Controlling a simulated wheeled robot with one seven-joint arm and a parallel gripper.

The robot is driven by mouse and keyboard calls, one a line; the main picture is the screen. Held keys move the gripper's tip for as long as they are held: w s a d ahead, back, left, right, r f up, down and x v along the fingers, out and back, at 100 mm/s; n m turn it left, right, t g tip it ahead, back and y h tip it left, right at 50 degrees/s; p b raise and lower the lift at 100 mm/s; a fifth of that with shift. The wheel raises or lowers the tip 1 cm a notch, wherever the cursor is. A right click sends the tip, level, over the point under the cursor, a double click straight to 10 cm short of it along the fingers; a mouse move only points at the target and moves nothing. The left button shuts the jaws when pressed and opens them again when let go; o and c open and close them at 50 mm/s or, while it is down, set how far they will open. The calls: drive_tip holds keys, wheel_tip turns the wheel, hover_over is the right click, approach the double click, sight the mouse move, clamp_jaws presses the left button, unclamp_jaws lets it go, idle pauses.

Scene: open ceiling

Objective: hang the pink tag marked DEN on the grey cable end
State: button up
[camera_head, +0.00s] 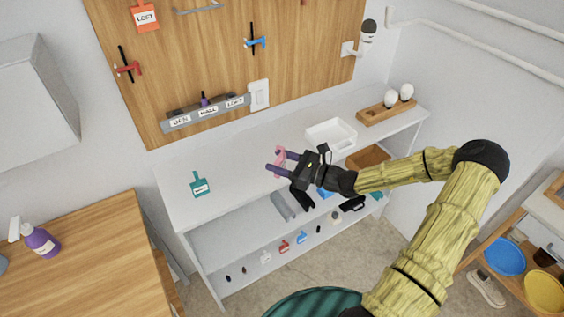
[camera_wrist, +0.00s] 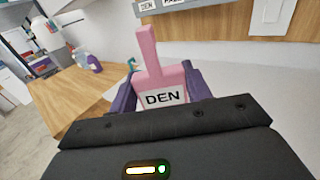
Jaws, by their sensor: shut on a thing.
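The pink tag (camera_head: 280,159) is in my gripper (camera_head: 283,163), above the white bench. In the wrist view the tag (camera_wrist: 165,97) stands upright, its DEN label facing me and its narrow stem pointing up. The purple fingers of my gripper (camera_wrist: 160,95) are shut on its two sides. On the wall board a grey rail (camera_head: 208,113) carries several white labels; DEN shows on its left end in the wrist view. A small purple piece (camera_head: 204,100) stands in the rail. I cannot clearly make out a grey cable end.
A teal tag (camera_head: 200,184) lies on the white bench (camera_head: 225,175). An orange LOFT tag (camera_head: 144,17) hangs on the board. A white tray (camera_head: 331,134) and a wooden holder with bulbs (camera_head: 386,108) stand to the right.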

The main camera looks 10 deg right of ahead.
drive_tip(key=shift+s+a+f+m+t+h, duration=0.1)
drive_tip(key=shift+f+m+t+h, duration=0.05)
drive_tip(key=shift+m+t+h, duration=0.3)
drive_tip(key=shift+a+f+m+t+h, duration=0.1)
drive_tip(key=shift+m+t+h, duration=0.25)
drive_tip(key=shift+m+t, duration=0.15)
drive_tip(key=shift+d+f+m+t+h, duration=0.1)
drive_tip(key=shift+f+m+t+h, duration=0.5)
drive_tip(key=shift+m+t+h, duration=0.3)
wheel_tip(320, 180, down, 14)
drive_tip(key=s+d+m+t+h, duration=0.1)
drive_tip(key=s+m+t+h, duration=0.1)
drive_tip(key=m+h, duration=0.5)
drive_tip(key=t+h, duration=0.1)
drive_tip(key=h, duration=0.3)
drive_tip(key=shift+s+d, duration=0.2)
drive_tip(key=shift+d, duration=0.15)
drive_tip(key=shift+d+r+t, duration=0.1)
drive_tip(key=shift+t, duration=0.15)
